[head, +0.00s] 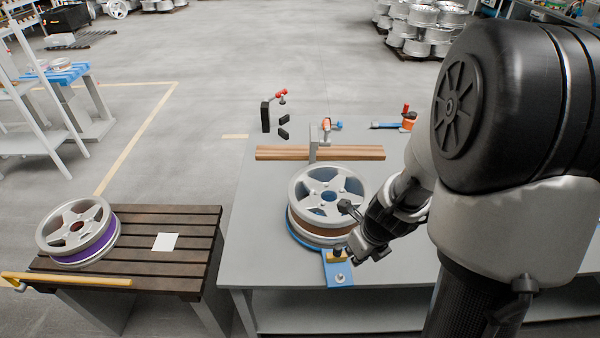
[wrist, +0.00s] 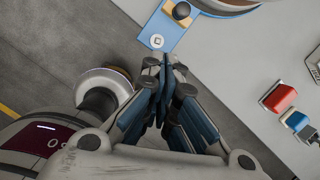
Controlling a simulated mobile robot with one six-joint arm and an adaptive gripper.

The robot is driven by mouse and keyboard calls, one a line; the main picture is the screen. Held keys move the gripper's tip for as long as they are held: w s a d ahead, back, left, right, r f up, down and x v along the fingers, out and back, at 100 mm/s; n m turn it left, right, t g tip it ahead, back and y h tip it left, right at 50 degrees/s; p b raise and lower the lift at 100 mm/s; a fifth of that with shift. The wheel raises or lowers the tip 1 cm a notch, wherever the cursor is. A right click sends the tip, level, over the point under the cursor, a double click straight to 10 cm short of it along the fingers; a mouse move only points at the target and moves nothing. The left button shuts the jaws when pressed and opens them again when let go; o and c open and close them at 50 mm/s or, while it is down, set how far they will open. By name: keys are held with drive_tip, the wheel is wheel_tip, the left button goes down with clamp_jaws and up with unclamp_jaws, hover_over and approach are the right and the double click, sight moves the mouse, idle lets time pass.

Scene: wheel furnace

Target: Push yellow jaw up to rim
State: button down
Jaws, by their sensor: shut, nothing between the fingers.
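A silver spoked wheel (head: 327,190) with a copper-orange band lies flat on a blue fixture at the grey table's front edge. The fixture's blue plate (head: 340,274) sticks out toward the front. The yellow jaw (head: 334,257), with a black knob on it, sits on this plate close to the rim. The jaw also shows at the top of the wrist view (wrist: 181,13), with part of the wheel's rim (wrist: 232,5) beside it. My gripper (head: 357,249) is shut and empty, right beside the jaw. In the wrist view its fingertips (wrist: 165,66) lie below the plate's bolt; contact is unclear.
A wooden block (head: 275,153) with a grey bracket stands behind the wheel. Red-handled clamps and an orange-and-blue tool (head: 400,124) are farther back. A slatted bench (head: 185,225) at left holds a purple-banded wheel (head: 77,228). The grey table (head: 250,220) is clear left of the wheel.

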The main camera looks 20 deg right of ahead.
sight(337, 253)
drive_tip(key=f+m+b, duration=0.1)
drive_tip(key=f+b, duration=0.1)
drive_tip(key=f, duration=0.2)
drive_tip(key=w+f+b, duration=0.1)
drive_tip(key=f+b, duration=0.2)
drive_tip(key=f, duration=0.1)
drive_tip(key=d+f+m+b, duration=0.1)
drive_tip(key=f+b, duration=0.2)
drive_tip(key=f, duration=0.1)
drive_tip(key=shift+w+f+m, duration=0.15)
drive_tip(key=shift+w+m, duration=0.1)
drive_tip(key=shift+m, duration=0.05)
drive_tip(key=w, duration=0.1)
drive_tip(key=w+p, duration=0.1)
drive_tip(key=w, duration=0.1)
drive_tip(key=shift+w+r, duration=0.15)
drive_tip(key=shift+r, duration=0.15)
drive_tip(key=shift+w+p, duration=0.3)
drive_tip(key=shift+w, duration=0.05)
